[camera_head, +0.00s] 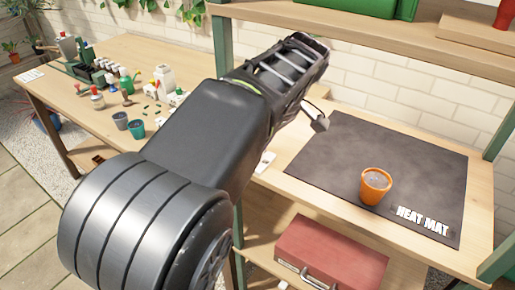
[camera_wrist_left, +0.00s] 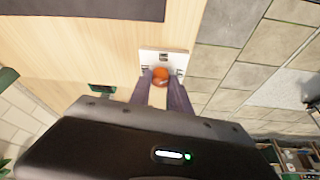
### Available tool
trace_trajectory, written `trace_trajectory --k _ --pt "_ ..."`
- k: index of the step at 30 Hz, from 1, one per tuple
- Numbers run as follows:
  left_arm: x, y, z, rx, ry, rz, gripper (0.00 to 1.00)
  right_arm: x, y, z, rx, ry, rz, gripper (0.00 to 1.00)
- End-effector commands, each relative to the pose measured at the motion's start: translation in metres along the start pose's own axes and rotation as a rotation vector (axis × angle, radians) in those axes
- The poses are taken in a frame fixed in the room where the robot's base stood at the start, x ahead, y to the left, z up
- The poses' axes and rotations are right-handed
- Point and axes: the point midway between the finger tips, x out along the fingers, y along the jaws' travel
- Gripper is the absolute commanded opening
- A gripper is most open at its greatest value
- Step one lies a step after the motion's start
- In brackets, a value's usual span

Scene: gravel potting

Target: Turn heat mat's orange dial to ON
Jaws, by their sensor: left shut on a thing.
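The heat mat (camera_head: 335,160) is a dark flat sheet with white "HEAT MAT" lettering on the right bench. Its edge also shows at the top of the left wrist view (camera_wrist_left: 80,9). A white control plate (camera_wrist_left: 149,54) lies on the bench near its edge; part of it shows beside my arm in the head view (camera_head: 264,163). The orange dial (camera_wrist_left: 160,74) is on this plate. My left gripper (camera_wrist_left: 161,84) is shut on the dial, one finger on each side. I cannot read the dial's setting.
An orange pot (camera_head: 376,186) stands on the mat. A red toolbox (camera_head: 330,254) sits on the shelf below. A left table (camera_head: 130,60) holds bottles and small pots. A shelf (camera_head: 400,42) crosses above the mat.

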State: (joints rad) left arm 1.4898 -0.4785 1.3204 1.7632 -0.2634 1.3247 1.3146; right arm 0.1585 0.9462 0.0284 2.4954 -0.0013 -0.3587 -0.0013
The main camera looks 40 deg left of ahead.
Motion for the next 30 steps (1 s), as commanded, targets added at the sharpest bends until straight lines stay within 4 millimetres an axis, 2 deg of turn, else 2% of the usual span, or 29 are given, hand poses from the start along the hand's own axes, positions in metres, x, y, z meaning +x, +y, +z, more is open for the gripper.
trace_trajectory --k 15,16,18,30 --pt "-0.0014 0.0009 -0.0009 -0.030 0.002 -0.009 0.00 0.0007 0.0002 0.0001 0.000 0.000 0.000 0.00" --pt "-0.0014 0.0009 -0.0009 -0.030 0.002 -0.009 0.26 0.0007 0.0002 0.0001 0.000 0.000 0.000 0.00" --pt "-0.0013 0.0009 -0.0008 -0.030 0.002 -0.009 0.31 0.0007 0.0003 0.0001 0.000 0.000 0.000 0.00" --pt "-0.0005 0.0004 -0.0002 -0.029 0.000 -0.011 0.32 0.0009 0.0003 0.0000 0.000 0.000 0.000 0.00"
